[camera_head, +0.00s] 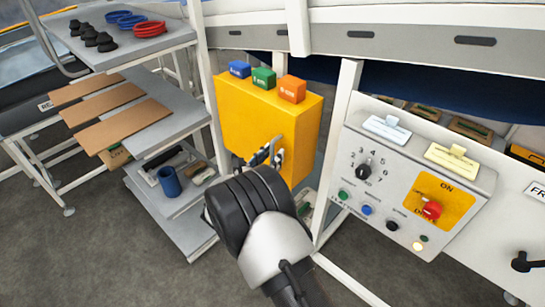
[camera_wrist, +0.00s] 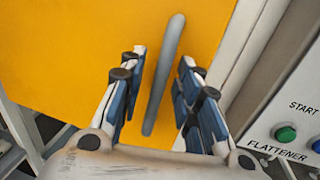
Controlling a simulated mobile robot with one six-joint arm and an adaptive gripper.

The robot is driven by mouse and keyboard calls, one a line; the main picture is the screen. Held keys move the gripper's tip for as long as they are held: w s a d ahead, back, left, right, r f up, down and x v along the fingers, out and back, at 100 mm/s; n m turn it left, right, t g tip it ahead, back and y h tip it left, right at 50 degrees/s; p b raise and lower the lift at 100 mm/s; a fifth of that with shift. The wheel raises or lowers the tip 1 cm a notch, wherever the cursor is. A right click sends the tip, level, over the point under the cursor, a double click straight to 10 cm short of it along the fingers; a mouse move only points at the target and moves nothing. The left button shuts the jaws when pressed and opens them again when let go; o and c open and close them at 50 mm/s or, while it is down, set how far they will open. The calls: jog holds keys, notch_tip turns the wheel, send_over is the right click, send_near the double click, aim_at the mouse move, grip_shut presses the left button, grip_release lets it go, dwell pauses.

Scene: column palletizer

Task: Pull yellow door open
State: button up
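The yellow door (camera_wrist: 80,60) is the front of a yellow cabinet, which stands in the middle of the head view (camera_head: 250,118). The door looks shut. A grey bar handle (camera_wrist: 163,75) runs up and down on the door. My gripper (camera_wrist: 160,75) is open, with one finger on each side of the handle and a gap on both sides. In the head view my gripper (camera_head: 268,155) is in front of the door's right part, and my arm hides the lower part of the door.
Blue (camera_head: 240,69), green (camera_head: 264,77) and orange (camera_head: 291,89) boxes sit on top of the cabinet. A control panel (camera_head: 400,175) with knobs and buttons stands close on the right. A shelf rack (camera_head: 190,215) with a blue mug (camera_head: 169,181) stands on the left.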

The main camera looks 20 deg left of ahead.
jog(key=shift+w+d, duration=0.1)
jog(key=shift+w, duration=0.3)
jog(key=shift+c, duration=0.2)
grip_shut()
dwell(0.4)
